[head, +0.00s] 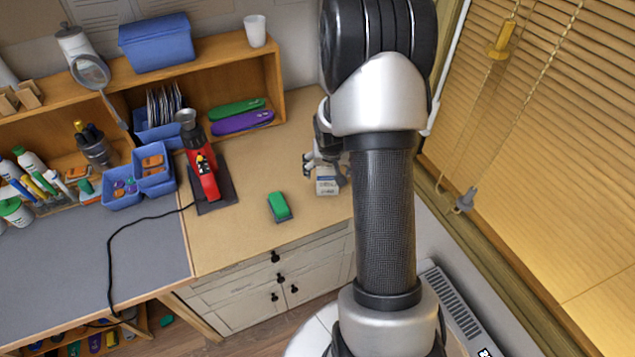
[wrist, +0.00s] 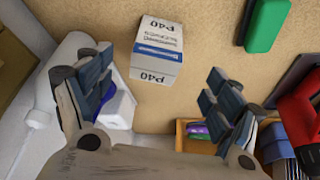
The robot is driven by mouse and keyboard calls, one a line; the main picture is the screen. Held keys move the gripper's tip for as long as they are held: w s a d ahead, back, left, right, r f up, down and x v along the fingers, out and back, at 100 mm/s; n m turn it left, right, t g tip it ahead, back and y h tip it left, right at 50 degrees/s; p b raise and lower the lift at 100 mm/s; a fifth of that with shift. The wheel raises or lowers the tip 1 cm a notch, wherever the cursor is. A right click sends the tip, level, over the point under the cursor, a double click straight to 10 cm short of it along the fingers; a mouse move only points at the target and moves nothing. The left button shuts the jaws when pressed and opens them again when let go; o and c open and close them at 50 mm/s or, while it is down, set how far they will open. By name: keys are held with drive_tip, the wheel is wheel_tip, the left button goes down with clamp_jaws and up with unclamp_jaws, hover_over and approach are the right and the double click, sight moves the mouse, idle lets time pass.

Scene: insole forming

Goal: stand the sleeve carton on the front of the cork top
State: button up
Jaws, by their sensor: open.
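The sleeve carton (wrist: 158,52) is a small white box with a blue band and "P40" print. In the wrist view it lies ahead of my gripper (wrist: 160,72), between the lines of the two spread fingers and apart from them. In the head view the carton (head: 327,186) is on the right part of the tan cork top (head: 240,245), a little back from its front edge. My gripper (head: 325,152) is open and empty beside the carton there, partly hidden by my arm. I cannot tell whether the carton stands upright or lies flat.
A green block (head: 279,207) lies left of the carton, near the front edge. A red tool (head: 205,178) on a dark mat stands further left. A wooden shelf (head: 282,85) is behind. The cork between the green block and carton is clear.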

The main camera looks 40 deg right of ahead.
drive_tip(key=s+a+r+n, duration=0.2)
drive_tip(key=a+r, duration=0.5)
drive_tip(key=r, duration=0.2)
drive_tip(key=s+a+r+n, duration=0.1)
drive_tip(key=s+a+r, duration=0.2)
drive_tip(key=a+r, duration=0.55)
drive_tip(key=s+a+r+n+y, duration=0.1)
drive_tip(key=s+a+r, duration=0.1)
drive_tip(key=s+a, duration=0.2)
drive_tip(key=s+a+r+n, duration=0.1)
drive_tip(key=s+a+r, duration=0.2)
drive_tip(key=s, duration=0.5)
drive_tip(key=s+a+r+n+t+y, duration=0.1)
drive_tip(key=s+a+r+n, duration=0.1)
drive_tip(key=s+a, duration=0.4)
drive_tip(key=shift+r+y, duration=0.3)
drive_tip(key=shift+r, duration=0.05)
drive_tip(key=shift+s+d, duration=0.1)
